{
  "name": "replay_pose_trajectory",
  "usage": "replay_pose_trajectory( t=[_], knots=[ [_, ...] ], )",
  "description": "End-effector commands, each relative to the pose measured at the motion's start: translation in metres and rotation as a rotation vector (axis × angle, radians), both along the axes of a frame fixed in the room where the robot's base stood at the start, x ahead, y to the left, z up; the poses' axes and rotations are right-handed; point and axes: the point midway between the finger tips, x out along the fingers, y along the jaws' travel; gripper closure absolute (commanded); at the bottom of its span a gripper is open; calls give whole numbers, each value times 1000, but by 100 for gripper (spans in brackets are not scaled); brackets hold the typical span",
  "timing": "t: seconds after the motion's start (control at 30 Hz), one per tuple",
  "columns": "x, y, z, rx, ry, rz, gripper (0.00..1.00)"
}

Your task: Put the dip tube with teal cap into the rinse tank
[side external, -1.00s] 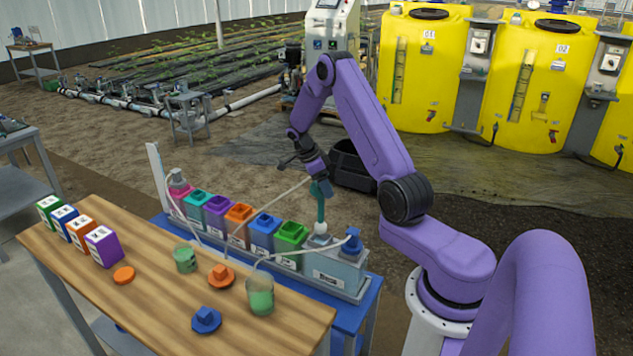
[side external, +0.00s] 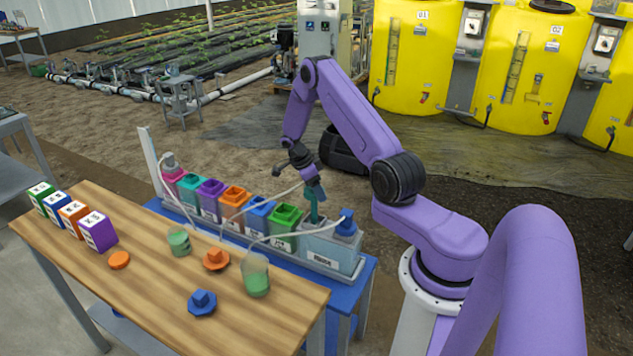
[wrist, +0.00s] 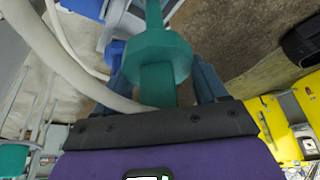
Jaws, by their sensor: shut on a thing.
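The dip tube with teal cap (side external: 313,207) is upright over the left part of the rinse tank (side external: 325,256), a grey box labelled "Rinse" at the right end of the tank row. The tube's lower end is hidden at the tank's top. My gripper (side external: 314,190) points down and is shut on the teal cap. In the wrist view, the teal cap (wrist: 157,58) sits between my two fingers (wrist: 160,88), with a pale hose beside it. A blue-capped fitting (side external: 346,222) stands at the tank's right end.
Open-topped coloured tanks, including a green one (side external: 285,219), line up left of the rinse tank. Pale hoses (side external: 270,200) arch over the row. The wooden table (side external: 150,280) in front holds loose caps, beakers and labelled boxes.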

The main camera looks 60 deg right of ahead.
Motion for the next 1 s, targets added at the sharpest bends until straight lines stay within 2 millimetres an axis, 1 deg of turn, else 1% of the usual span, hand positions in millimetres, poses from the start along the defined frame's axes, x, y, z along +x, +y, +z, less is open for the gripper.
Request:
replay_pose_trajectory(
  t=[0.2, 1.0],
  knots=[
    [-1, 0, -20, 1, 1, -1, 78],
    [0, 0, -85, 1, 1, 0, 78]
  ],
)
